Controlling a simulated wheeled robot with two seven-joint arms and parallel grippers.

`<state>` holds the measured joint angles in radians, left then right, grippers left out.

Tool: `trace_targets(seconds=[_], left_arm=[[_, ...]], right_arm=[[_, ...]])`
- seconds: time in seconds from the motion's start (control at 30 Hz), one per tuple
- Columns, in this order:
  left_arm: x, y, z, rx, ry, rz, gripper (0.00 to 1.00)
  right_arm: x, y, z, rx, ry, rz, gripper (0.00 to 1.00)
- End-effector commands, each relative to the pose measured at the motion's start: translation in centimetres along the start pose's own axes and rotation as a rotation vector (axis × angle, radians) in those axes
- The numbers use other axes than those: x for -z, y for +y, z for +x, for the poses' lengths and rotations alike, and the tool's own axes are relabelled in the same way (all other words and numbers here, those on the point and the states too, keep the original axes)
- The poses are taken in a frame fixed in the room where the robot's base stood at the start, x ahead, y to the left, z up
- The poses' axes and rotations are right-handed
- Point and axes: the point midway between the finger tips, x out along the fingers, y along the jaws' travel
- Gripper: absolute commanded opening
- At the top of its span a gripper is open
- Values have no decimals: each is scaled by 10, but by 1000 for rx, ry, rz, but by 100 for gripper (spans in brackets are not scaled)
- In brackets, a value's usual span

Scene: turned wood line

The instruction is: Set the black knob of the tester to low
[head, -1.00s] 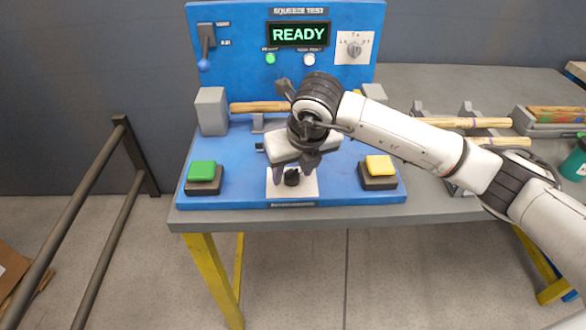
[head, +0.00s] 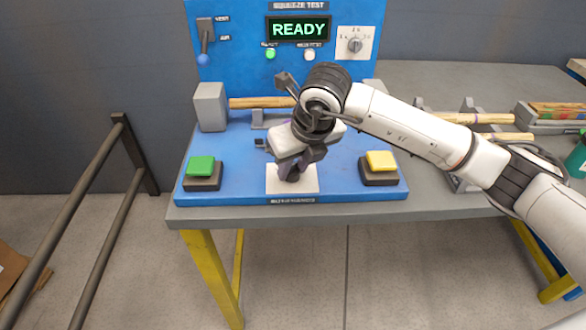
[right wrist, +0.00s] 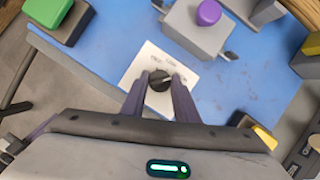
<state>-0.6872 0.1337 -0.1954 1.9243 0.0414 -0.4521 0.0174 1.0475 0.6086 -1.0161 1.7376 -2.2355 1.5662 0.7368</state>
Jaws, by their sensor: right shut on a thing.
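The blue tester (head: 225,145) stands on the grey table, its screen (head: 298,29) reading READY. The black knob (right wrist: 159,80) sits on a white plate (right wrist: 139,66) at the front middle of the tester; printed labels run along the plate's far side, too small to read surely. My right gripper (right wrist: 158,96) is shut on the black knob, one finger on each side. In the head view my right gripper (head: 292,172) comes down over the plate (head: 308,184) and hides most of the knob. My left gripper is in neither view.
A green button (head: 201,166) and a yellow button (head: 380,161) flank the plate. Behind are a wooden piece (head: 258,103) in a holder, a grey block (head: 210,107), a lever (head: 205,42) and a grey dial (head: 355,45). A dark rail (head: 70,210) stands left of the table.

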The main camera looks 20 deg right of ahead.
Motion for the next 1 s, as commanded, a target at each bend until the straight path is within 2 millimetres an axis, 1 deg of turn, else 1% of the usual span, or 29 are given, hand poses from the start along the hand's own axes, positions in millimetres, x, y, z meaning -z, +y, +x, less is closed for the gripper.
trace_targets(seconds=[0.03, 0.3, 0.6, 0.8, 1.0], left_arm=[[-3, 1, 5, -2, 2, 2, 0], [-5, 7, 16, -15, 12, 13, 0], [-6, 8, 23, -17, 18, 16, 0], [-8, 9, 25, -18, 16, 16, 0], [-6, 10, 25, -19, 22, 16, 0]], right_arm=[[0, -1, 2, -12, -5, -28, 5], [0, -3, 2, -98, -5, -236, 5], [-2, -4, 1, -187, -5, -448, 5], [-2, -4, 0, -226, -4, -545, 5], [-3, -5, 0, -247, -4, -596, 5]])
